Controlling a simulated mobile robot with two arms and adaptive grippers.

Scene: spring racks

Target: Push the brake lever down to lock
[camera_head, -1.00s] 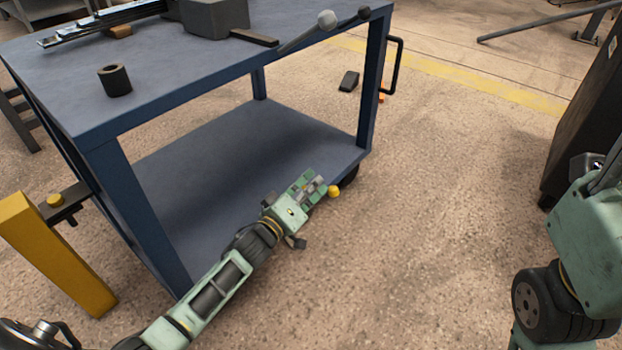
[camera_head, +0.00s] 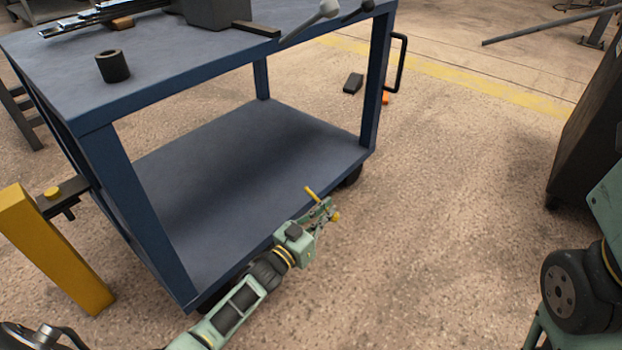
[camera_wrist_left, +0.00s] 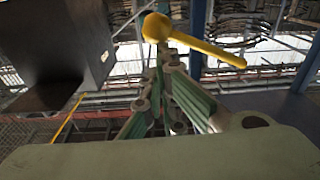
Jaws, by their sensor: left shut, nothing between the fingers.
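A yellow lever (camera_head: 312,193) with a rounded knob shows at my left gripper's tip, in front of the blue cart's lower shelf. In the left wrist view the yellow lever (camera_wrist_left: 215,52) extends right from its ball-shaped end, just beyond the fingers. My left gripper (camera_head: 328,212) is shut and empty, its fingertips (camera_wrist_left: 160,58) close to the knob. I cannot tell whether they touch it. The lever's mount is hidden. My right gripper is out of view; only part of my right arm shows.
The blue cart (camera_head: 180,85) stands ahead, with a dark cylinder (camera_head: 112,66) and other parts on top. A yellow post (camera_head: 55,255) with a bracket stands at the left. A dark cabinet (camera_head: 590,125) is at the right.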

